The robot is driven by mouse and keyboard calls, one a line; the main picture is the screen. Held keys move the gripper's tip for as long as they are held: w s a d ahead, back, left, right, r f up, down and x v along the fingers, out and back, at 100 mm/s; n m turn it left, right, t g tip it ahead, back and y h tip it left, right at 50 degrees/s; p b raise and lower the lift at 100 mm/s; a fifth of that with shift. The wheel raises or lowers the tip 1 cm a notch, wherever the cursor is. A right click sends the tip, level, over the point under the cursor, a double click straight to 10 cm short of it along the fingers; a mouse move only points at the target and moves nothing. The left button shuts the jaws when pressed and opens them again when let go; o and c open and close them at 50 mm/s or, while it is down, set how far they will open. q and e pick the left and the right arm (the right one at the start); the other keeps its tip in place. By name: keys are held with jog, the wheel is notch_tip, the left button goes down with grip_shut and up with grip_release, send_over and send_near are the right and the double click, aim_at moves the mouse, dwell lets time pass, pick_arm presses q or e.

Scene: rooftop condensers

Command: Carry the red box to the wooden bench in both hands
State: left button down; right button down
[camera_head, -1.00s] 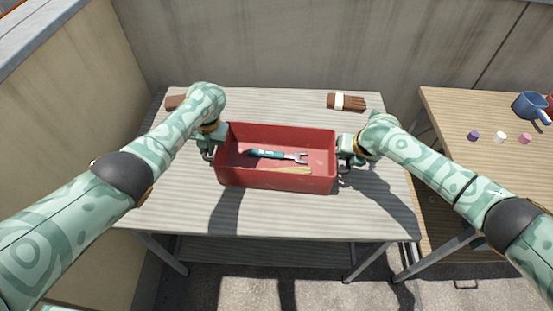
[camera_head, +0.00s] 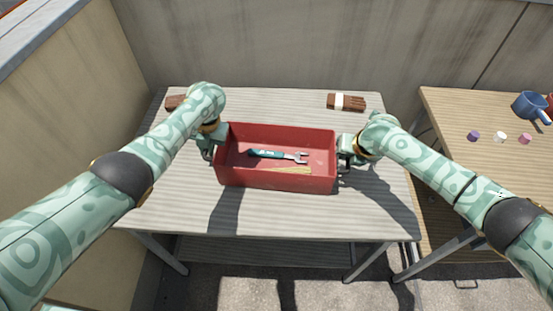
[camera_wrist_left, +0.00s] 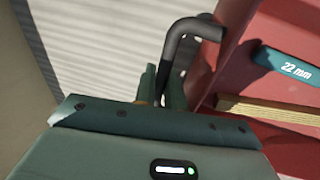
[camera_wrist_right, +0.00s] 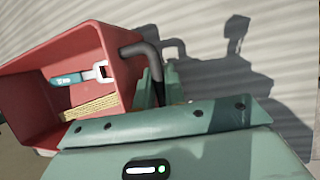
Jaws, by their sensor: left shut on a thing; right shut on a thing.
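The red box (camera_head: 275,181) is an open tray with a black handle at each end, over the grey slatted table in the head view. I cannot tell whether it touches the top. Inside lie a teal-handled wrench (camera_head: 265,153) and a thin wooden strip (camera_head: 290,170). My left gripper (camera_head: 209,151) is shut on the left handle (camera_wrist_left: 185,42). My right gripper (camera_head: 345,158) is shut on the right handle (camera_wrist_right: 143,51). The box looks about level. A wood-topped table (camera_head: 482,165), possibly the wooden bench, stands at the right.
The grey table (camera_head: 280,105) has a brown bundle with a white band (camera_head: 346,102) at its back right and a brown block (camera_head: 175,102) at its back left. Walls stand behind and left.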

pick_arm(q)
jog(key=shift+r, duration=0.2)
pick_arm(e)
jog(key=shift+w+r, duration=0.1)
jog(key=shift+r, duration=0.1)
